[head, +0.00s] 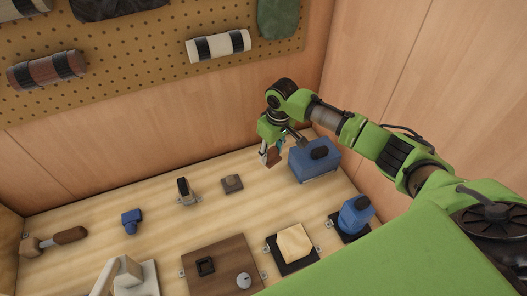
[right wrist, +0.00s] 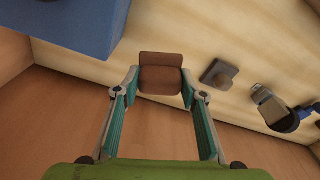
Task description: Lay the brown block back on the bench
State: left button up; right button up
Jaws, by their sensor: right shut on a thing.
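The brown block (head: 273,156) is held at the tips of my right gripper (head: 270,150) near the back right of the bench (head: 95,216). In the right wrist view the brown block (right wrist: 160,78) sits between the fingertips of my right gripper (right wrist: 160,92), which are shut on it. It shows two faces, a lighter upper one and a darker lower one. In the head view it is just left of a blue box, and I cannot tell how high it is above the bench. My left gripper is not in view.
The blue box (head: 314,160) with a black top part stands close on the right. A small grey-brown block with a knob (head: 232,184) and a grey-black clamp (head: 187,190) are to the left. Mounted fixtures line the front. A pegboard (head: 130,80) hangs on the back wall.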

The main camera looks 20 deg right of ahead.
aim_at(270, 161)
jog(key=shift+w+a+r, duration=0.1)
jog(key=shift+a, duration=0.15)
jog(key=shift+r+p, duration=0.1)
jog(key=shift+p, duration=0.6)
notch_tip(270, 161, down, 2)
jog(key=shift+f+b, duration=0.1)
jog(key=shift+b, duration=0.55)
notch_tip(270, 161, down, 3)
jog(key=shift+r+b, duration=0.1)
jog(key=shift+b, duration=0.65)
jog(key=shift+f, duration=0.55)
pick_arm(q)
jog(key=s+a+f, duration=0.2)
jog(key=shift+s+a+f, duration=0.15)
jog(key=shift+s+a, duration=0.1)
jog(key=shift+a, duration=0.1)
pick_arm(e)
jog(key=shift+f, duration=0.1)
